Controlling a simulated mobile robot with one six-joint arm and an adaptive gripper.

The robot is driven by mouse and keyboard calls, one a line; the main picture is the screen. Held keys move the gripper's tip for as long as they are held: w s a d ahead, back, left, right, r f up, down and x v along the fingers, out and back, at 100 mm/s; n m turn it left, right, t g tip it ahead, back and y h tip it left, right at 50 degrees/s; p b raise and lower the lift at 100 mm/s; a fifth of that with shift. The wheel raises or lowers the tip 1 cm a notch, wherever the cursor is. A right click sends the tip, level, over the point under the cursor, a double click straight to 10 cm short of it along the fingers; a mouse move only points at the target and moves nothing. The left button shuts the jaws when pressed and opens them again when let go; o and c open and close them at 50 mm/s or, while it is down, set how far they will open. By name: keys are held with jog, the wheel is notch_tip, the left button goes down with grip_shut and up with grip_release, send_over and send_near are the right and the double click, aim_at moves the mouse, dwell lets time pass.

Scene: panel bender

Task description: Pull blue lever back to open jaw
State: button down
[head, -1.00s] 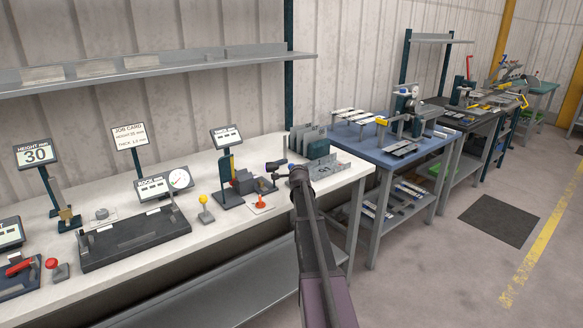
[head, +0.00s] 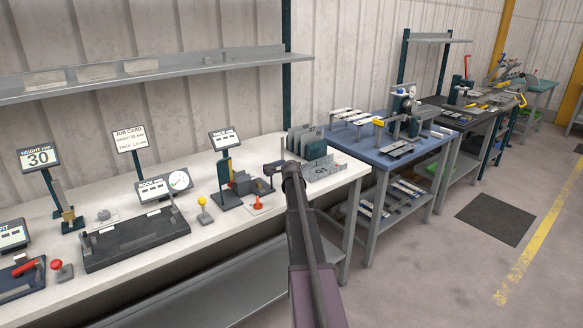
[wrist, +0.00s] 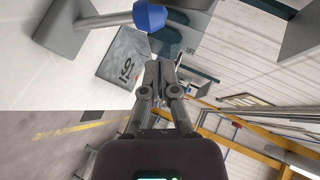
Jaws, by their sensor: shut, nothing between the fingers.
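The blue lever shows in the wrist view as a faceted blue knob (wrist: 150,16) on a grey rod, which runs left to a grey block (wrist: 62,28). My gripper (wrist: 159,68) is shut and empty, its fingertips just below the knob in that picture, with a gap between them. In the head view my gripper (head: 272,168) is over the right part of the white bench, beside a small dark device (head: 241,182). I cannot make out the blue knob in the head view; my arm and gripper may hide it. The jaw cannot be told apart clearly.
The white bench (head: 190,237) carries a yellow-knobbed lever (head: 203,209), an orange knob (head: 258,203), a black plate with a gauge (head: 137,240) and several small displays. Grey sheet-metal parts (head: 320,168) stand at its right end. A blue table (head: 378,150) stands beyond.

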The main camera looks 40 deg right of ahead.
jog(key=shift+r, duration=0.35)
dwell(0.3)
jog(key=s+a+r+p, duration=0.5)
jog(key=s+r+p, duration=0.3)
jog(key=s, duration=0.1)
jog(key=shift+a, duration=0.15)
dwell(0.4)
jog(key=shift+f, duration=0.1)
dwell(0.4)
